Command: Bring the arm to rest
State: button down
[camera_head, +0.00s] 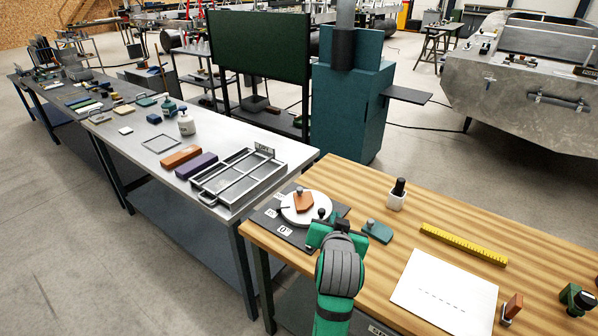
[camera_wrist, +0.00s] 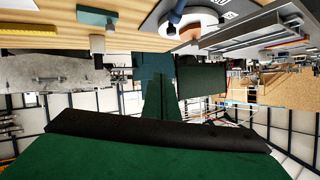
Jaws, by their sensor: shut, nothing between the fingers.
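My gripper (camera_head: 326,228) is at the end of my green and grey arm, over the left part of the wooden-topped bench (camera_head: 400,253). Its fingers are shut and hold nothing. It is just in front of a white round plate (camera_head: 292,213) on a dark marked board (camera_head: 263,219). An orange-brown block (camera_head: 303,202) sits on the plate. My arm hides part of the board and bench edge. In the wrist view, the scene appears upside down, with my gripper's dark green body (camera_wrist: 150,155) filling the bottom and the white plate (camera_wrist: 190,22) near the top.
Near my gripper are a teal block (camera_head: 378,231) and a white holder (camera_head: 397,200) with a black-topped item. A yellow ruler (camera_head: 463,244) and white sheet (camera_head: 440,292) lie to the right. A metal bench with a grey tray (camera_head: 235,188) stands left, a teal cabinet (camera_head: 345,115) behind.

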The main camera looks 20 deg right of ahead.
jog(key=s+a+f+n+t+y, duration=0.1)
jog(key=s+a+f+n, duration=0.1)
jog(key=s+a+f, duration=0.65)
jog(key=s+a+f+n+t+y, duration=0.15)
jog(key=s+a+f, duration=0.4)
jog(key=f, duration=0.65)
jog(key=s+a+n, duration=0.1)
jog(key=s+a, duration=0.2)
jog(key=s, duration=0.6)
jog(key=s+a+n+y, duration=0.1)
jog(key=s+a, duration=0.3)
jog(key=s, duration=0.5)
jog(key=s+a+r+n+y, duration=0.1)
jog(key=s+a, duration=0.3)
jog(key=s, duration=0.6)
jog(key=shift+a+t, duration=0.15)
jog(key=shift+t, duration=0.2)
jog(key=shift+r+n+y, duration=0.1)
jog(key=shift+n+y, duration=0.15)
